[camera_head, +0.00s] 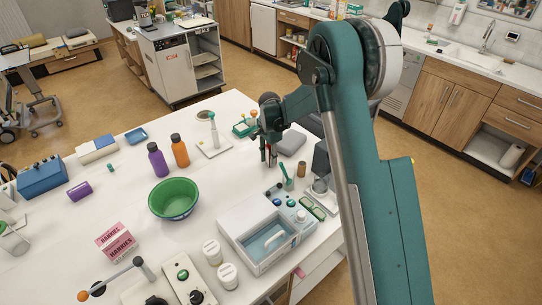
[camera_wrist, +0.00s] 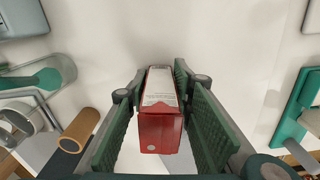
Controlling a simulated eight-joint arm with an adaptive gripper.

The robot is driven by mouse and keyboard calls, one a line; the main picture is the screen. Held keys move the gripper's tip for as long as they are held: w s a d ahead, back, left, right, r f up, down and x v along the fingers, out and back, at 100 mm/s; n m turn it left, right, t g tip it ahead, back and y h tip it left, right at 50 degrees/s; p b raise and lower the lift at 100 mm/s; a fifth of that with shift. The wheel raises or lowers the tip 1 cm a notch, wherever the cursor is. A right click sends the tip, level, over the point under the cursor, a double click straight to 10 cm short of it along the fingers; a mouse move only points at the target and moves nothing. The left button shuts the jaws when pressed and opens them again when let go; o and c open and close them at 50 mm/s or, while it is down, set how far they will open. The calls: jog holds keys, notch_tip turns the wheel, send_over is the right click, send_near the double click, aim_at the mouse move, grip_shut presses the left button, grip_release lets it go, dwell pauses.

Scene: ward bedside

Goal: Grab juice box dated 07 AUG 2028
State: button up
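A small red box with a white label panel (camera_wrist: 160,112) stands between the fingers of my gripper (camera_wrist: 160,90) in the wrist view. It looks like a juice box, but no date can be read on it. The two green ribbed finger pads lie on either side of it, with narrow gaps showing, so the fingers look open around it. In the head view my gripper (camera_head: 268,154) is low over the far right part of the white table, and a bit of red shows between its fingers. My arm hides much of that area.
A grey item (camera_head: 291,144) lies right of my gripper. A green bowl (camera_head: 174,199) stands farther left.

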jog(key=c, duration=0.4)
jog(key=shift+r, duration=5)
